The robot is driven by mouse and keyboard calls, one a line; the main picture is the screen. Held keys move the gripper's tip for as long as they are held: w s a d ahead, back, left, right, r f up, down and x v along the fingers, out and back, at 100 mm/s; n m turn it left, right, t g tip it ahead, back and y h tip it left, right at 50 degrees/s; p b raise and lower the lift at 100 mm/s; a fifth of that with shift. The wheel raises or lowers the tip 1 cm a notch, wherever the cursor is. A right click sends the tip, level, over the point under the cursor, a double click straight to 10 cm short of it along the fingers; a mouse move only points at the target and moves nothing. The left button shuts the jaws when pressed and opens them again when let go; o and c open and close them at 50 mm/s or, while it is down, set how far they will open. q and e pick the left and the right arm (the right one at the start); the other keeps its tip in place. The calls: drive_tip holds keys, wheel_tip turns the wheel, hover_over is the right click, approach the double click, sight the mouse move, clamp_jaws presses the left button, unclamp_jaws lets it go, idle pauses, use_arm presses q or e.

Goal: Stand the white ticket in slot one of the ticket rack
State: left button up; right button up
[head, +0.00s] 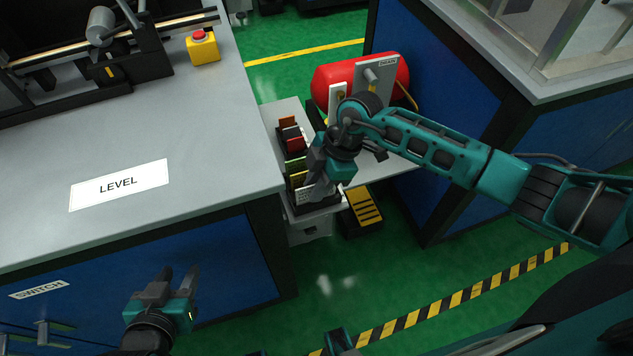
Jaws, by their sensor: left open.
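The ticket rack (281,139) is a dark stand on the narrow grey table, with several coloured tickets in red, green and yellow standing in a row. A small white piece (303,195) at its near end looks like the white ticket, partly covered by my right gripper. My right gripper (314,190) points down at the near end of the row; its jaws are too hidden to tell whether they hold the white piece. The slot numbers cannot be read. My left gripper (179,272) is open and empty, low in front of the blue cabinet, well away from the rack.
A large grey bench (120,140) with a LEVEL label stands left of the narrow table. A red button on a yellow box (203,50) sits on it. A red tank (335,78) with a grey plate stands behind my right wrist. A yellow-black step (363,207) is on the floor.

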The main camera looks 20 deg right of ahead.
drive_tip(key=shift+o, duration=1.1)
use_arm(q)
drive_tip(key=shift+s+a+r+y+p, duration=0.35)
drive_tip(key=shift+a+p, duration=0.25)
drive_tip(key=shift+p, duration=0.5)
use_arm(e)
drive_tip(key=v, duration=1.3)
use_arm(q)
drive_tip(key=shift+d, duration=0.1)
